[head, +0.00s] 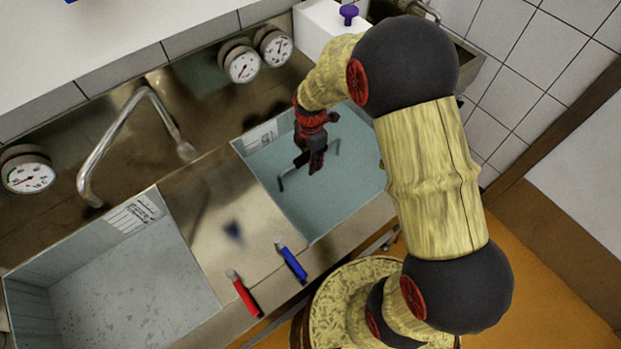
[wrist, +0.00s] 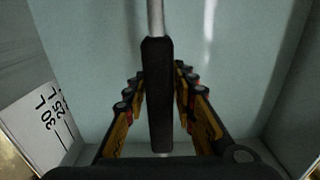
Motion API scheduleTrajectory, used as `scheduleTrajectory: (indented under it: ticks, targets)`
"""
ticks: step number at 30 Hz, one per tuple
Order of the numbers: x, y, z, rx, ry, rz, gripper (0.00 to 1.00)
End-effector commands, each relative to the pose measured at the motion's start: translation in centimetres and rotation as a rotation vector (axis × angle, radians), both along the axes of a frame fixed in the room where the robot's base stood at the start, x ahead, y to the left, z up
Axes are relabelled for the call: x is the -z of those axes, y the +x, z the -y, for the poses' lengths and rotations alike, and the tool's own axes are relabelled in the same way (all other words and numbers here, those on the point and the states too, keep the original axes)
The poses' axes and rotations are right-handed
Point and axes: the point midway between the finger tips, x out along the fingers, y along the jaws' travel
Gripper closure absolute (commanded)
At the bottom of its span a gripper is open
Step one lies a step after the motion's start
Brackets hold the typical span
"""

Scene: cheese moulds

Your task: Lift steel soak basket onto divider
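My gripper (head: 316,160) reaches down over the right basin (head: 350,185), which holds blue-green liquid. A steel handle (head: 283,180) with a black grip rises there; it is part of the soak basket, whose body I cannot make out. In the wrist view the black grip (wrist: 157,95) runs between my two fingers (wrist: 158,85), one on each side. A small gap or contact cannot be told apart. The steel divider (head: 215,205) lies left of this basin, between the two basins, with its top bare in the middle apart from a small dark patch.
The left basin (head: 110,290) looks empty of objects. A curved tap (head: 120,130) and gauges (head: 240,65) stand at the back. A white box (head: 325,28) is behind the right basin.

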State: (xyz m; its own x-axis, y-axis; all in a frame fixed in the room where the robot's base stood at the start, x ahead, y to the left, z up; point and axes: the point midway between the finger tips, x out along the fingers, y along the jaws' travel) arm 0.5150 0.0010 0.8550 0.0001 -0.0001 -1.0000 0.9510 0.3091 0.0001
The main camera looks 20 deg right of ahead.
Motion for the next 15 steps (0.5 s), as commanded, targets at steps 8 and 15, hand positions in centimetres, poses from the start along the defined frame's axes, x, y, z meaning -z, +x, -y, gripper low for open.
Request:
scheduleTrajectory:
  ticks: [8, 15]
  targets:
    - [0.0, -0.01, 0.0, 0.0, 0.0, 0.0, 0.91]
    - [0.0, 0.0, 0.0, 0.0, 0.0, 0.0, 1.0]
